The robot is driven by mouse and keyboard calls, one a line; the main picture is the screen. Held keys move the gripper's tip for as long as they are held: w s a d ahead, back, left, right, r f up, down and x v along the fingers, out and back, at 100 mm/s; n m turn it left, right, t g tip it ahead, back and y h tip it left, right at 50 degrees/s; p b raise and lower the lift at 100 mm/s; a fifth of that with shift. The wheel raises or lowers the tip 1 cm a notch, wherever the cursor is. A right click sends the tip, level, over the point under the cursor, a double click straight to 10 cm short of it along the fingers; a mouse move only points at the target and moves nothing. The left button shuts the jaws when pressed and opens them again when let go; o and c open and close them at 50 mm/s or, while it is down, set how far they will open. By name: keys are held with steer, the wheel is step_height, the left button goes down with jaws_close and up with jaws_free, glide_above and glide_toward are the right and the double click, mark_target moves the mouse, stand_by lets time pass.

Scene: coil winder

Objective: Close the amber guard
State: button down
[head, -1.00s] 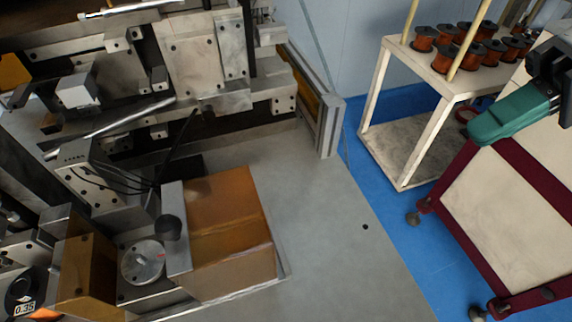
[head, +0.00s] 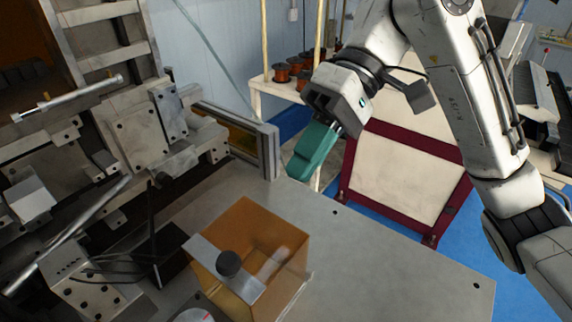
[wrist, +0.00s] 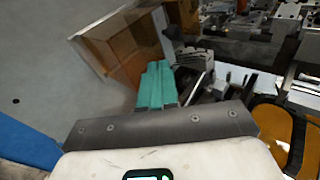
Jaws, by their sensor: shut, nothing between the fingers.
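The amber guard (head: 272,238) is a see-through amber box on the grey machine table. A metal strip with a black knob (head: 229,263) runs across its top. A round metal disc (head: 195,316) shows beside it at the bottom edge, outside the box as seen. The guard also shows in the wrist view (wrist: 127,52), at upper left beyond my fingers. My gripper (head: 303,168) has teal fingers, shut and empty, held above and behind the guard, apart from it. The fingers also show in the wrist view (wrist: 156,82).
Clamps and metal fixtures (head: 140,130) crowd the left. An upright frame with an amber panel (head: 240,135) stands behind the guard. The grey table (head: 400,260) is clear to the right. A cream and maroon cabinet (head: 400,180) stands beyond.

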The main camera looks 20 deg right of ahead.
steer(key=p, duration=0.1)
glide_above(257, 257)
step_height(257, 257, down, 6)
steer(key=shift+f, duration=0.2)
